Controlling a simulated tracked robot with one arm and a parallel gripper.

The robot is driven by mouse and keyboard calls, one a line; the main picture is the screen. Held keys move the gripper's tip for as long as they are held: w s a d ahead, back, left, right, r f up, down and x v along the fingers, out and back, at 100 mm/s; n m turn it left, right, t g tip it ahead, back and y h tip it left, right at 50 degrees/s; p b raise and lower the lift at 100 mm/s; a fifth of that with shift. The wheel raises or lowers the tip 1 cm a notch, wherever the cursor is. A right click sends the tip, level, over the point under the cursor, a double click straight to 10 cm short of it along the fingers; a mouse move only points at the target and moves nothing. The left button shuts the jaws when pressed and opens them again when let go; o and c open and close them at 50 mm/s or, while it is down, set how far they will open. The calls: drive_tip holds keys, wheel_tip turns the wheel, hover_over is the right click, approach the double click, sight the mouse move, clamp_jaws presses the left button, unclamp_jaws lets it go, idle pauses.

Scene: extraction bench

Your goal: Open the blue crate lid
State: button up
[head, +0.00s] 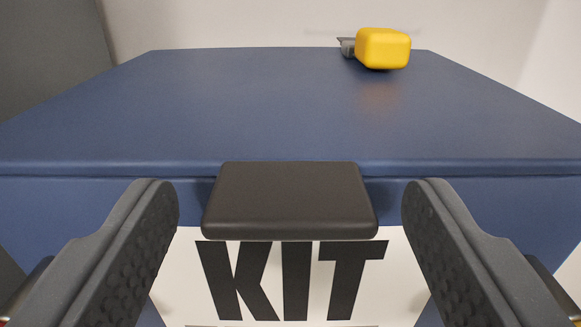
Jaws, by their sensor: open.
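The blue crate lid (250,105) fills the upper middle of the head view and lies flat and shut on the blue crate (385,200). A dark tab (290,198) sticks out at the middle of the lid's front edge. Below it, a white label (180,265) with the word KIT shows on the crate's front. My gripper (290,210) is open, with one dark finger on each side of the tab. There is a gap between each finger and the tab, and nothing is held.
A yellow block-like object (383,48) with a grey part sits at the far right edge of the lid; whether it rests on the lid or behind it is unclear. A pale wall (230,22) stands behind, and a grey surface (45,50) is at the left.

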drive_tip(key=shift+w, duration=0.35)
